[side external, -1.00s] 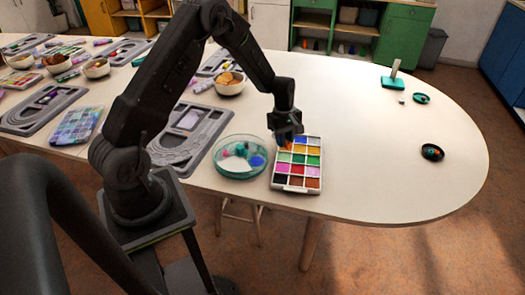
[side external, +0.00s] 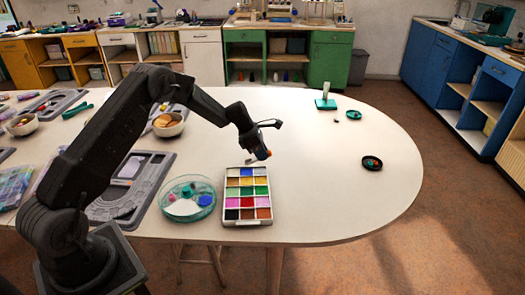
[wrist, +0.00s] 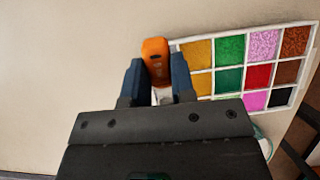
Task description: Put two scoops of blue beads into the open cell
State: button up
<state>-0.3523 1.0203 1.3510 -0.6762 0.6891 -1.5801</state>
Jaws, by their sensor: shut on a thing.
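My gripper (side external: 262,148) is above the table just behind the back edge of the bead box (side external: 247,222). It is shut on an orange-handled tool (wrist: 156,62), seen between the two blue fingers in the wrist view. The tool's working end is hidden, so I cannot tell whether it holds beads. The box has a grid of coloured cells. Blue beads (side external: 246,172) show in its back row, beside a pale cell (side external: 232,172) at the back left that looks empty. The wrist view shows gold, green, red, pink, brown and black cells but no blue one.
A clear teal dish (side external: 187,215) with white, pink and blue contents stands left of the box. A grey bead board (side external: 125,205) lies further left. A small black dish (side external: 372,163) sits on the right. The table between it and the box is clear.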

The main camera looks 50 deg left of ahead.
aim_at(254, 158)
jog(key=shift+s+a+f+t+h, duration=0.2)
jog(key=shift+f+t+h, duration=0.1)
jog(key=shift+f, duration=0.15)
jog(key=shift+s+a+f+t+h, duration=0.2)
jog(key=shift+f+t, duration=0.1)
jog(key=shift+f, duration=0.1)
jog(key=shift+s+a+f, duration=0.1)
jog(key=shift+s+f, duration=0.05)
jog(key=shift+f, duration=1.1)
notch_tip(254, 158, up, 5)
jog(key=shift+r, duration=0.1)
notch_tip(254, 158, down, 5)
jog(key=shift+f, duration=0.1)
jog(key=shift+w+d+r, duration=0.15)
jog(key=shift+r, duration=0.6)
jog(key=shift+w+d+r, duration=0.1)
jog(key=shift+w+r, duration=0.05)
jog(key=shift+r, duration=0.55)
jog(key=g+y, duration=0.1)
jog(key=w+d+g+y, duration=0.1)
jog(key=g, duration=0.1)
jog(key=shift+w, duration=0.1)
jog(key=shift+w+d+r+g+y, duration=0.1)
jog(key=shift+r+g+y, duration=0.25)
jog(key=shift+g+y, duration=0.1)
jog(key=shift+w+d+r+g+y, duration=0.1)
jog(key=shift+r+g+y, duration=0.2)
jog(key=shift+g+y, duration=0.15)
